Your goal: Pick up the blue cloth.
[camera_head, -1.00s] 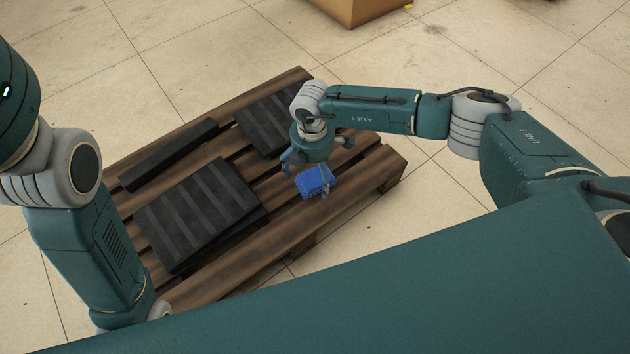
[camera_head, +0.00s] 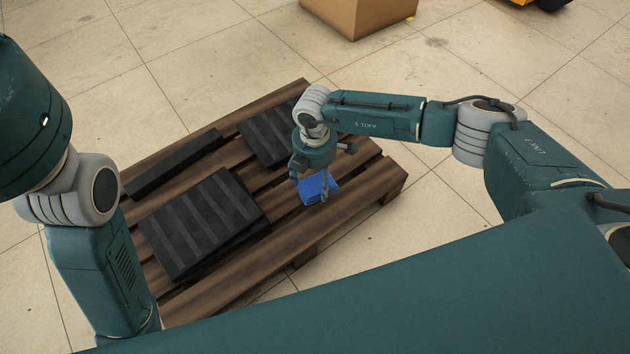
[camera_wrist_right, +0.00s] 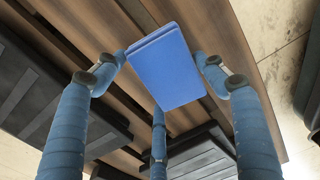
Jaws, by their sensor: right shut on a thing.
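The blue cloth (camera_head: 318,188) is a folded, flat rectangular block over the right part of the wooden pallet. My right gripper (camera_head: 316,194) points down at it, and its fingers are shut on it. In the right wrist view the cloth (camera_wrist_right: 168,68) sits between the fingertips of the right gripper (camera_wrist_right: 162,78), two at its sides and one at its near edge. I cannot tell whether the cloth still touches the pallet boards. My left arm stands at the left of the head view, with its gripper out of sight.
The wooden pallet (camera_head: 330,226) stands on a tiled floor. Black ribbed slabs (camera_head: 203,222) and a black bar (camera_head: 172,165) lie on it, left of the cloth. A cardboard box (camera_head: 358,14) stands beyond it. The floor right of the pallet is clear.

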